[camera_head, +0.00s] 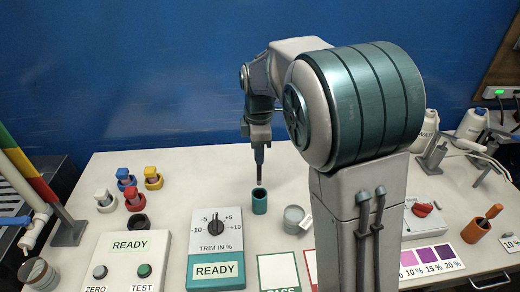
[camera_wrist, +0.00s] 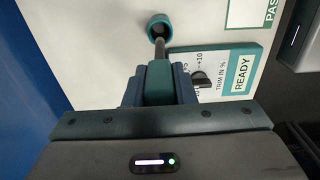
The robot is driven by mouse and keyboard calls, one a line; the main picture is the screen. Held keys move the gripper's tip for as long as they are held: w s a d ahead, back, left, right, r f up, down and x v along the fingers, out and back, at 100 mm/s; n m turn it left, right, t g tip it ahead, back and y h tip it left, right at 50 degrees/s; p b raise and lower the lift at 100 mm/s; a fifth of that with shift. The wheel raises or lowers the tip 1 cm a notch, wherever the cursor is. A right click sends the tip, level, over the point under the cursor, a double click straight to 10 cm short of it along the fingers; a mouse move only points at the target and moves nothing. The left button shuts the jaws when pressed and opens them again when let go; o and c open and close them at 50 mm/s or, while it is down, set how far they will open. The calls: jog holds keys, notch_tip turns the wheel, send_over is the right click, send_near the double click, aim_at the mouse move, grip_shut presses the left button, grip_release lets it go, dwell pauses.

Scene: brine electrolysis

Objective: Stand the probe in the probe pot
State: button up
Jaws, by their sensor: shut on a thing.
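My gripper (camera_head: 258,138) points straight down over the table and is shut on the probe (camera_head: 259,168), which hangs upright as a thin dark rod. In the wrist view my gripper (camera_wrist: 160,88) holds the probe's teal handle (camera_wrist: 159,76), with a thin metal rod beyond it. The probe pot, a small teal cup (camera_head: 259,203), stands upright on the table under the probe. In the wrist view the pot (camera_wrist: 152,31) shows its dark mouth, and the rod's end is at its near rim. I cannot tell whether the tip is inside the mouth.
A trim panel (camera_head: 216,235) stands left of the pot, and a grey container (camera_head: 293,216) is close at its right. Red, blue, yellow and white pieces (camera_head: 135,200) are further left. A rust-coloured pot (camera_head: 476,230) is at the right. The table behind the teal pot is clear.

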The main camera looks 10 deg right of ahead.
aim_at(259, 184)
jog(key=shift+f+b, duration=3.6)
jog(key=shift+f, duration=1.55)
jog(key=o, duration=1.1)
jog(key=shift+c, duration=0.2)
notch_tip(259, 184, up, 14)
jog(key=shift+f, duration=0.1)
jog(key=s+d+f+m+t, duration=0.1)
jog(key=s+d+f+m, duration=0.2)
jog(key=s+m, duration=0.3)
jog(key=s+d+f+m+t, duration=0.1)
jog(key=s+d+f+m, duration=0.2)
jog(key=s+m, duration=0.3)
jog(key=s+d+f+m+t, duration=0.1)
jog(key=s+d+f+m, duration=0.2)
jog(key=s+m, duration=0.3)
jog(key=s, duration=0.4)
jog(key=shift+d+f, duration=0.2)
jog(key=shift+d, duration=0.05)
